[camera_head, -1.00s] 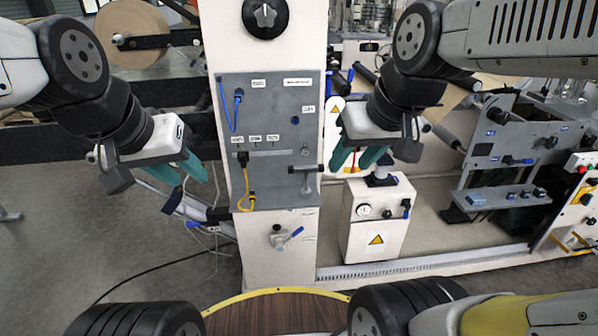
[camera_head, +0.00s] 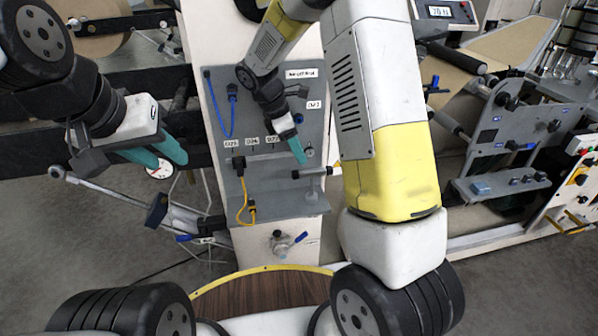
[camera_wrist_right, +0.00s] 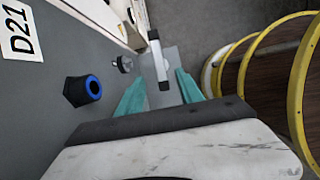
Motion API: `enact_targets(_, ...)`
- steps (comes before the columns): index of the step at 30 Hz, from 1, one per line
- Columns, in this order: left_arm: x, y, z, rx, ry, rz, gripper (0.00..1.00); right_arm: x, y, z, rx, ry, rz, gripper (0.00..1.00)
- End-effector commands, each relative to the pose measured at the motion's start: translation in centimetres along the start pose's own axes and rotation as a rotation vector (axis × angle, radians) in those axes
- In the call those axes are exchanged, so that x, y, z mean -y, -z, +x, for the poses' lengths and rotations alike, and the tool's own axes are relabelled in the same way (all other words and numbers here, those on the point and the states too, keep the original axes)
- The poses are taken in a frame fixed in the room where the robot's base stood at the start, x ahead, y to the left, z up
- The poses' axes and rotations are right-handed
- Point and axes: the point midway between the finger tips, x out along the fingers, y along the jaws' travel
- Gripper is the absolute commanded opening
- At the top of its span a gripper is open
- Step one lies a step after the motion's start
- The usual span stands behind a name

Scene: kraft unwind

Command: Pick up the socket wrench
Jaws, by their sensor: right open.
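A T-shaped tool with a grey crossbar and black ends, which looks like the socket wrench (camera_head: 314,172), stands at the lower right of the grey panel. In the right wrist view the socket wrench (camera_wrist_right: 158,62) shows as a pale bar with a black end. My right gripper (camera_head: 300,152) is at the panel, just above and left of the crossbar. In the wrist view its teal fingers (camera_wrist_right: 158,82) are apart, with the bar between them in the picture; contact cannot be told. My left gripper (camera_head: 165,155) is open and empty, left of the panel.
The grey panel (camera_head: 265,180) carries blue and yellow cables (camera_head: 243,205) left of the tool. A blue-ringed socket (camera_wrist_right: 92,87) sticks out near my right gripper. A valve with a blue handle (camera_head: 283,243) is below.

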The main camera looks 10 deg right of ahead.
Motion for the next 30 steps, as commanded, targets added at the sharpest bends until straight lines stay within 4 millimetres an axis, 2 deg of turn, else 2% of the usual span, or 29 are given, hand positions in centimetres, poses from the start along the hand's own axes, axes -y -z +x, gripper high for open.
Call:
enact_targets(9, 0.0, 0.0, 0.0, 0.0, 0.0, 0.0, 0.36, 0.0, 0.0, 4.8, 0.005, 0.004, -0.009, 0.44)
enact_targets(17, 0.0, 0.0, 0.0, 0.0, 0.0, 0.0, 0.36, 0.0, 0.0, 7.0, 0.004, 0.004, -0.007, 0.44)
enact_targets(24, 0.0, 0.0, 0.0, 0.0, 0.0, 0.0, 0.36, 0.0, 0.0, 10.8, 0.004, 0.005, -0.006, 0.44)
enact_targets(30, 0.0, 0.0, 0.0, 0.0, 0.0, 0.0, 0.36, 0.0, 0.1, 12.1, 0.002, 0.002, -0.006, 0.44)
